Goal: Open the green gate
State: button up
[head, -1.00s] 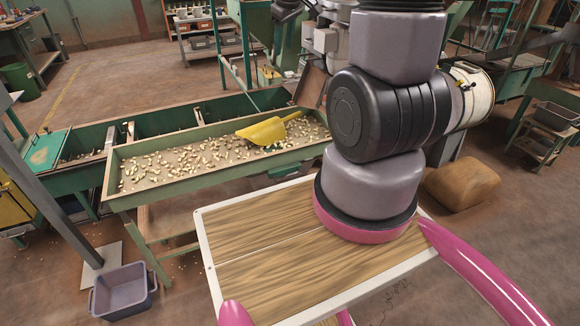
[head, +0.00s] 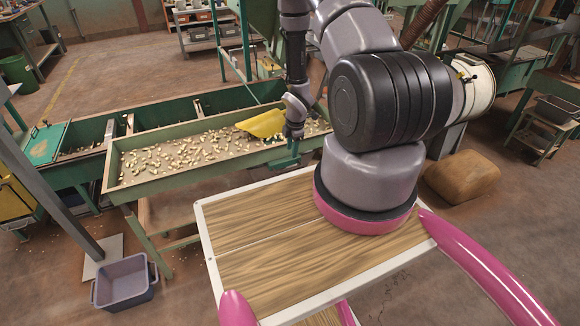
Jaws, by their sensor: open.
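A small green gate (head: 284,162) is set at the front wall of the long tray, toward its right end. Its upper part stands just under my gripper, and the gate looks down. My gripper (head: 293,133) points downward over the tray's front edge, right above the gate. It is open, but its fingertips are small and dark here, and I cannot tell whether they touch the gate or sit around its top. My wrist hides part of the yellow scoop and the tray behind it.
The green tray (head: 150,188) holds many scattered pale nuts and a yellow scoop (head: 262,124). A teal lid (head: 45,145) lies on the trough at left. A grey-purple bin (head: 124,282) stands on the floor at lower left. A post (head: 48,195) rises beside it.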

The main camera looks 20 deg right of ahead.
jog(key=f, duration=0.3)
jog(key=w+f, duration=0.1)
jog(key=f, duration=0.3)
jog(key=w+f, duration=0.1)
jog(key=f, duration=0.2)
jog(key=shift+f, duration=0.25)
grip_shut()
dwell(1.0)
